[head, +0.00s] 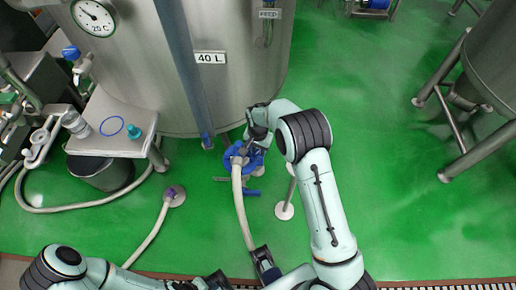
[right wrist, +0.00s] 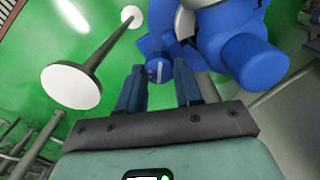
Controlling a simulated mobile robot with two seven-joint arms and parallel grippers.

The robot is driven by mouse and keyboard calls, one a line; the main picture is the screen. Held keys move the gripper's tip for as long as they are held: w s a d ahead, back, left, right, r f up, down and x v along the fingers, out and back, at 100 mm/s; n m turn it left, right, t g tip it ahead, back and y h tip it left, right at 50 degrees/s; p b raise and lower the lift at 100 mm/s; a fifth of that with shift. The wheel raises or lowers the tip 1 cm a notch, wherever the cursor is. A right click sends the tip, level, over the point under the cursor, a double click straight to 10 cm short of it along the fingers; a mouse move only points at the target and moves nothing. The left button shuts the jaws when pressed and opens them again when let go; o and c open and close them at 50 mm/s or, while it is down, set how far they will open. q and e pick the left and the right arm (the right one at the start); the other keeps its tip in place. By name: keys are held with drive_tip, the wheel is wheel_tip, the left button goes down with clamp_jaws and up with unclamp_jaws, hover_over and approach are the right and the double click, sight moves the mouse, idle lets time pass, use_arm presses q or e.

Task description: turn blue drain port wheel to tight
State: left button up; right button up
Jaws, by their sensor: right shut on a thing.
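The blue drain port wheel (head: 232,160) is low at the front of the steel tank, where a pale hose (head: 240,205) meets the port. My right gripper (head: 254,143) reaches it from the upper right and is shut on part of it. In the right wrist view the two fingers (right wrist: 160,88) stand on either side of a small blue knob (right wrist: 158,70), with larger blue parts (right wrist: 252,60) of the fitting beyond. My left arm comes in at the bottom left; dark parts near the hose's lower end may be its gripper, but its jaws are unclear.
The steel tank (head: 240,90) marked 40 L stands behind the wheel. A round foot (head: 284,211) stands near my right arm.

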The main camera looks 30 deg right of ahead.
sight(259, 152)
drive_tip(key=shift+r+m, duration=0.1)
drive_tip(key=shift+m, duration=0.9)
drive_tip(key=m+p, duration=0.1)
drive_tip(key=m, duration=0.1)
drive_tip(key=shift+m, duration=0.4)
drive_tip(key=m+p, duration=0.2)
drive_tip(key=m, duration=0.3)
drive_tip(key=shift+s+m+p, duration=0.1)
drive_tip(key=shift+m+p, duration=0.3)
drive_tip(key=shift+m, duration=0.3)
drive_tip(key=o, duration=1)
drive_tip(key=shift+o, duration=0.2)
wheel_tip(259, 152, up, 13)
drive_tip(key=p, duration=0.1)
drive_tip(key=shift+r, duration=0.15)
